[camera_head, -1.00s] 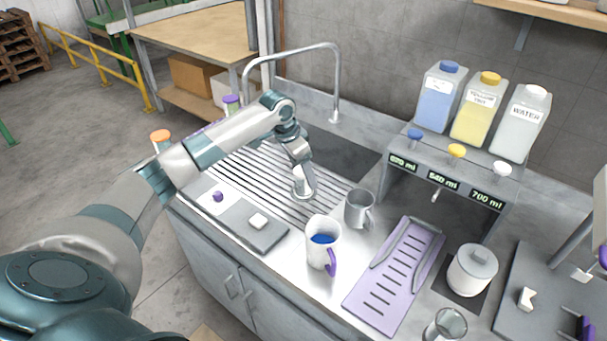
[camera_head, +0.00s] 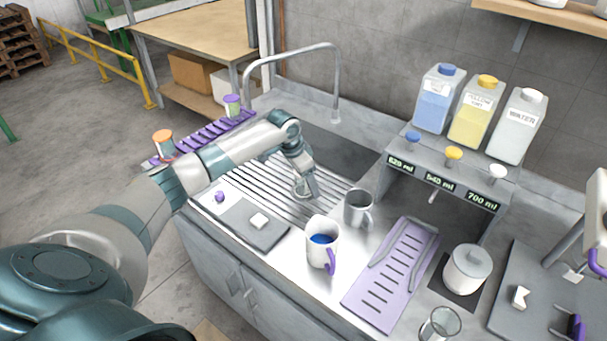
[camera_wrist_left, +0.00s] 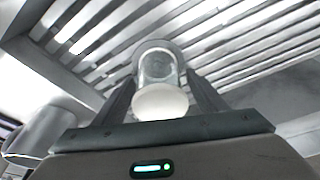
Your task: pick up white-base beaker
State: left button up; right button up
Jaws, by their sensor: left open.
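The white-base beaker (camera_wrist_left: 158,78) is clear glass with a white rounded base. In the wrist view it is between the two dark fingers of my left gripper (camera_wrist_left: 161,92), which is open, with a finger on either side; I cannot tell whether they touch it. In the head view my left gripper (camera_head: 309,184) is low over the slatted drain area, and the beaker there is small and largely hidden by it. My right gripper is not in view.
The slatted metal drainboard (camera_head: 258,178) lies around the beaker. A grey pad (camera_head: 250,229) is in front, and a tall faucet (camera_head: 335,80) rises behind.

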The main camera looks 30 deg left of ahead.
pick_arm(q)
jog(key=c, duration=1.2)
jog(key=shift+o, duration=0.2)
jog(key=shift+r, duration=0.1)
jog(key=shift+w+r+b, duration=0.1)
jog(key=shift+r+b, duration=0.25)
jog(key=shift+r, duration=0.25)
notch_tip(320, 180, up, 8)
jog(key=shift+f+b, duration=0.25)
jog(key=shift+b, duration=0.9)
jog(key=shift+r, duration=0.6)
jog(key=shift+f, duration=0.1)
